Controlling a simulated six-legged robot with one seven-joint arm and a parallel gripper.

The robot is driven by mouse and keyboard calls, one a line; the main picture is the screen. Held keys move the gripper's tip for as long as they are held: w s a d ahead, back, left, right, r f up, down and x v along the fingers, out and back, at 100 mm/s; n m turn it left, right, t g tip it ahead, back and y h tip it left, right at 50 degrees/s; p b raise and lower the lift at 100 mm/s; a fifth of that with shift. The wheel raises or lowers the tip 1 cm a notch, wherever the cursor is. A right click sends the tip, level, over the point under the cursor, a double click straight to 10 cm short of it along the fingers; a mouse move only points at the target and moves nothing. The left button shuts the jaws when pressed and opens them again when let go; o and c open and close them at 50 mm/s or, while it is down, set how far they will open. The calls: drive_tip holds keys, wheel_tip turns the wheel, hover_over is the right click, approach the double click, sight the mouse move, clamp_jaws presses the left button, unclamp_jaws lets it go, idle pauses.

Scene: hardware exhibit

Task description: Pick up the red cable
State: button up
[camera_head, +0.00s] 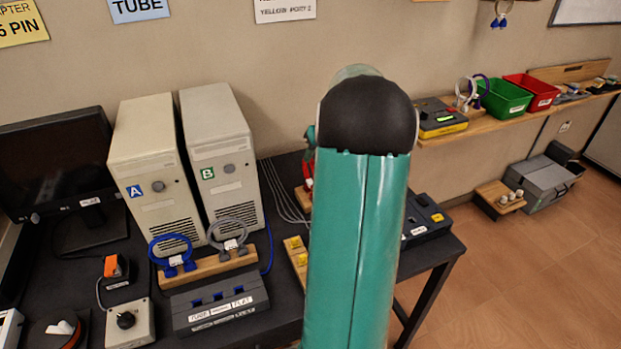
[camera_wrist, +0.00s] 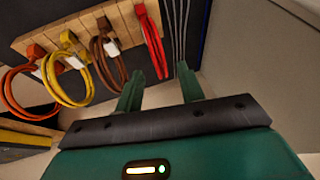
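The red cable (camera_wrist: 151,42) hangs in a narrow loop from the right end of a wooden rack (camera_wrist: 92,24) in the wrist view. My gripper (camera_wrist: 158,76) is open, with its two green fingers apart and nothing held. The lower end of the red loop shows in the gap between the fingertips, nearer the left finger. I cannot tell how far beyond the tips it is. In the head view a bit of red (camera_head: 308,166), likely this cable, shows beside my arm, which hides most of the rack and my gripper.
Brown (camera_wrist: 108,62), yellow (camera_wrist: 68,75) and orange (camera_wrist: 28,92) cables hang left of the red one. Grey cords (camera_wrist: 180,40) run close on its right. Two computer towers (camera_head: 153,165) (camera_head: 222,150) and a blue cable (camera_head: 172,252) stand left of my arm.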

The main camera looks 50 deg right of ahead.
sight(312, 162)
drive_tip(key=x, duration=0.5)
drive_tip(key=shift+f, duration=0.1)
drive_tip(key=shift+c, duration=0.2)
clamp_jaws()
